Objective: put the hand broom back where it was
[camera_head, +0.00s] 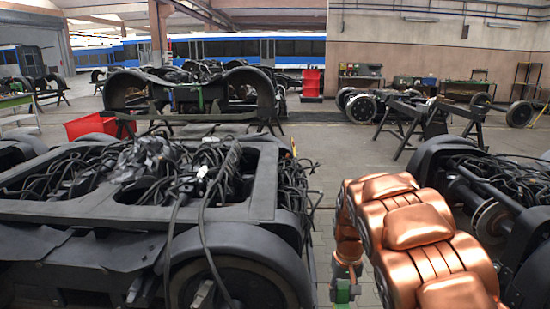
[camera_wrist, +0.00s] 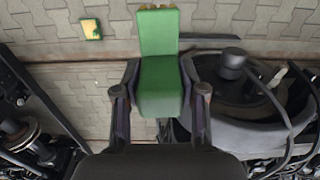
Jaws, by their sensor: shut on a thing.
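My gripper (camera_wrist: 160,82) is shut on a green hand broom (camera_wrist: 158,32) in the wrist view. The fingers press on the left and right sides of its wider block, and its narrower part points to the top of the picture. In the head view my gripper (camera_head: 345,272) hangs low over the aisle between two bogies, with part of the green broom (camera_head: 343,292) at the lower edge. I cannot tell its height above the floor. The place where the broom was is not marked in either view.
A black bogie (camera_head: 255,180) with tangled cables stands at left, another bogie (camera_head: 495,195) at right. A small green and yellow block (camera_wrist: 91,29) lies on the paved floor. A red bin (camera_head: 95,126) stands farther back. The aisle floor between the bogies (camera_head: 325,185) is clear.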

